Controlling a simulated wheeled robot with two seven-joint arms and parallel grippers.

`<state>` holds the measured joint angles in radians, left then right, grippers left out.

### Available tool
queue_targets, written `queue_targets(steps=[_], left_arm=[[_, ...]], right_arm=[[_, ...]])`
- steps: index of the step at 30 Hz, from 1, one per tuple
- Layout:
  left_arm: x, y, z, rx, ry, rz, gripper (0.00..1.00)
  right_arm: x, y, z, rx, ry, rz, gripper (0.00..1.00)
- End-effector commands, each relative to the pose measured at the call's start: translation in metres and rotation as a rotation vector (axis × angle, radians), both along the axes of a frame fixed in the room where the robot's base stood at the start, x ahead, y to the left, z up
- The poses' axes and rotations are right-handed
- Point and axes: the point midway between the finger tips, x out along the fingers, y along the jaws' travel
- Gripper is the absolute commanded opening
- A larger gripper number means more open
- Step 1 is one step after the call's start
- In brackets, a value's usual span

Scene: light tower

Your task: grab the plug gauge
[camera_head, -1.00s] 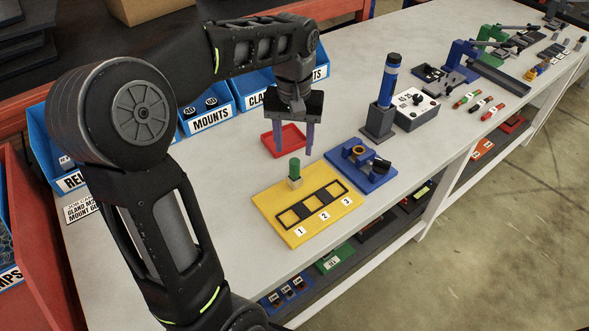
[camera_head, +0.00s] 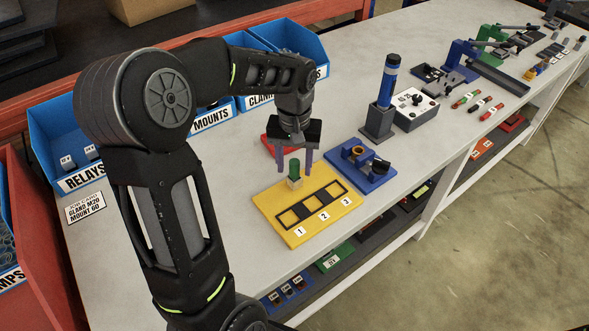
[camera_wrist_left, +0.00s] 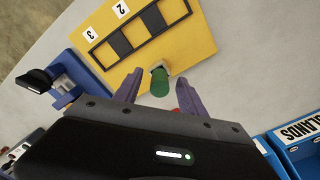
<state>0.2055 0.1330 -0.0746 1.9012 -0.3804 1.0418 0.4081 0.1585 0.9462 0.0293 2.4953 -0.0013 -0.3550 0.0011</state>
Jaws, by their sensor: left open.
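The green-topped plug gauge (camera_head: 295,171) stands upright at the back edge of the yellow board (camera_head: 325,226), behind the slots numbered 1, 2 and 3. It also shows in the left wrist view (camera_wrist_left: 159,82), where its green end points toward the camera. My left gripper (camera_head: 294,172) is open, with one purple finger on each side of the gauge. In the left wrist view the fingers (camera_wrist_left: 157,87) have gaps to the gauge on both sides. I cannot tell exactly how far the fingertips are from the gauge in depth. My right gripper is not in view.
A blue fixture (camera_head: 362,168) stands just right of the yellow board. A red tray (camera_head: 270,148) is partly hidden behind my left gripper. Blue bins (camera_head: 205,124) line the back edge. A blue cylinder in a dark stand (camera_head: 379,122) and a white control box (camera_head: 416,110) stand farther right.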

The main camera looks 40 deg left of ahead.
Motion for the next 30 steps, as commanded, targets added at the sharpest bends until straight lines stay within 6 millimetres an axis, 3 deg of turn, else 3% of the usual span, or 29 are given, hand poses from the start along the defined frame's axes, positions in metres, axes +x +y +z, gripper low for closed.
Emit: queue_targets(steps=[20,30], left_arm=[[0.0000,-0.0001,-0.0067,0.000,-0.001,0.000,0.48],[0.0001,-0.0002,-0.0067,0.000,-0.001,0.000,0.21]], right_arm=[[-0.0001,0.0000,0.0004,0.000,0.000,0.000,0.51],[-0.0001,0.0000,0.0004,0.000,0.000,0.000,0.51]])
